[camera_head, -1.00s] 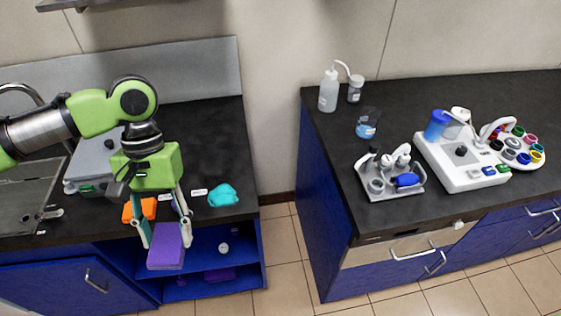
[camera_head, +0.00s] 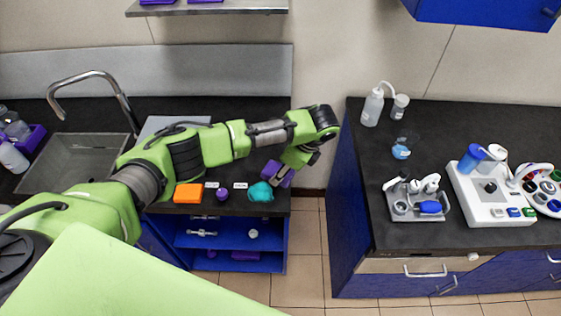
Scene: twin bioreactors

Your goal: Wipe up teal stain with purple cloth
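The teal stain (camera_head: 260,192) is a flat blob near the front right edge of the left black counter. The purple cloth (camera_head: 271,170) is a block at my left gripper (camera_head: 283,173), just above and right of the stain in the picture. The gripper appears shut on the cloth, with its fingers largely hidden by the wrist and cloth. I cannot tell whether the cloth touches the counter or the stain's edge. My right gripper is out of view.
An orange cloth (camera_head: 188,193), a small purple object (camera_head: 222,194) and white labels (camera_head: 240,185) lie left of the stain. A sink (camera_head: 75,165) is farther left. A floor gap separates this counter from the right counter (camera_head: 450,130), which holds lab equipment.

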